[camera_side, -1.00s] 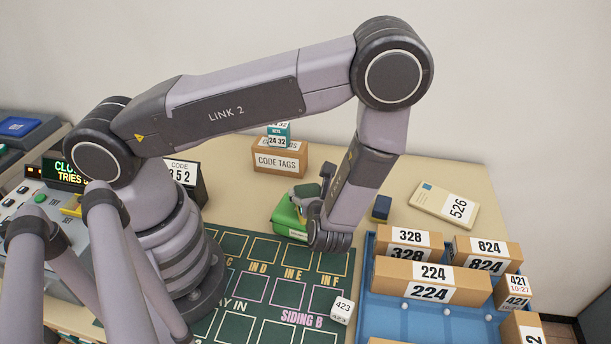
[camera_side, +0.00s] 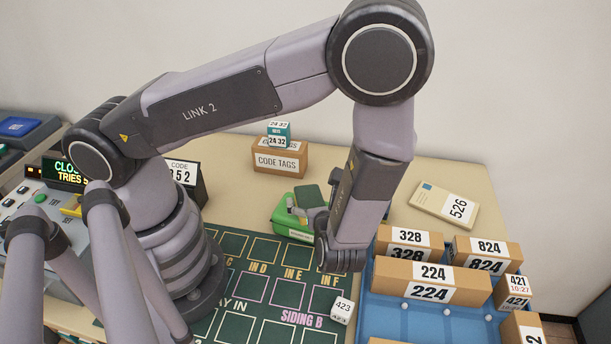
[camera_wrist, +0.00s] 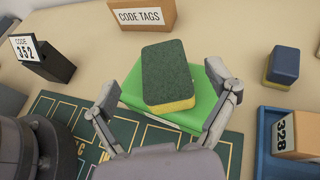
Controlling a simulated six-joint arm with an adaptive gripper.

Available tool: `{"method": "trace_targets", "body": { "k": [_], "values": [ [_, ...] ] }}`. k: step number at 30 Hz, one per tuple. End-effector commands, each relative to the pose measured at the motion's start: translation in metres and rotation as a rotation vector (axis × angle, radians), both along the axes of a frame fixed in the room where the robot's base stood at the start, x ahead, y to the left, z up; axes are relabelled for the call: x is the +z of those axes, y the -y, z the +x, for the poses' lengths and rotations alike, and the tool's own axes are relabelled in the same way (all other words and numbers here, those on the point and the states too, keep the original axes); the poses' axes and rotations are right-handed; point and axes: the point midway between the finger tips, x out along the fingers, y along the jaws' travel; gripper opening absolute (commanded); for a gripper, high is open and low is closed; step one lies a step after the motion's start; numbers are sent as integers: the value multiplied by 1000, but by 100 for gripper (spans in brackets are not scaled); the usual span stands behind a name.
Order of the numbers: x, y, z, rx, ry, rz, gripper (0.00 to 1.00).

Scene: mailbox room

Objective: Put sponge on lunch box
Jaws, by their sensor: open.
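The sponge (camera_wrist: 167,73), dark green on top with a yellow underside, lies flat on the bright green lunch box (camera_wrist: 205,92), toward its middle and slightly askew. In the side view the sponge (camera_side: 309,194) shows over the lunch box (camera_side: 283,211), partly hidden by my gripper. My gripper (camera_wrist: 169,88) is open, with one finger on each side of the sponge and lunch box in the wrist view. The fingers look clear of the sponge. In the side view my gripper (camera_side: 306,210) is beside the box's right side, and its far finger is mostly hidden.
A blue tray (camera_side: 385,325) with several numbered cartons stands to the right. A dark blue block (camera_wrist: 284,65) sits right of the box. The CODE TAGS carton (camera_side: 280,158) stands behind. A dark green marked mat (camera_side: 262,248) lies in front, with a 423 cube (camera_side: 342,310).

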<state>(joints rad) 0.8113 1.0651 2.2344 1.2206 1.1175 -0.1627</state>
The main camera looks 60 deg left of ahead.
Motion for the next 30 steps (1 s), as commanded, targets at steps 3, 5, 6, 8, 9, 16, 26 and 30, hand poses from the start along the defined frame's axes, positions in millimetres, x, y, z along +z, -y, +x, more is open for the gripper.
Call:
{"method": "trace_targets", "body": {
  "k": [3,5,6,8,9,16,26,30],
  "values": [
    [10,23,-8,-4,2,-3,86],
    [14,31,-12,-4,2,-2,86],
    [16,36,-14,-3,3,-1,86],
    [18,41,-16,-1,2,-1,86],
    [20,43,-17,-2,1,0,86],
    [60,35,-15,175,71,-127,86],
    [182,-28,-41,829,387,-655,86],
    [224,-48,-64,1066,556,-906,86]
  ]
}}
